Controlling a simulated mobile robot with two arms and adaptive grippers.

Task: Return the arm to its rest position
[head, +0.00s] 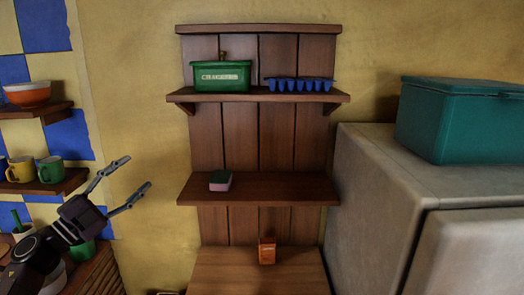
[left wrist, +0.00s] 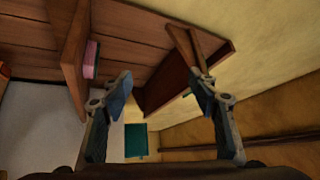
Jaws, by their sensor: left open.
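My left gripper (head: 123,184) is open and empty at the lower left of the head view. It is raised in front of the yellow wall, left of the wooden shelf unit (head: 223,148). In the left wrist view its two fingers (left wrist: 160,90) are spread with nothing between them, and the shelf unit (left wrist: 135,50) appears sideways beyond them. The right gripper is in neither view.
A pink and green sponge (head: 220,181) lies on the middle shelf. A green box (head: 221,76) and blue tray (head: 299,84) are above. An orange carton (head: 267,251) stands below. Mugs (head: 51,169) and a bowl (head: 27,94) sit on left shelves. A teal cooler (head: 460,122) tops the fridge (head: 385,190).

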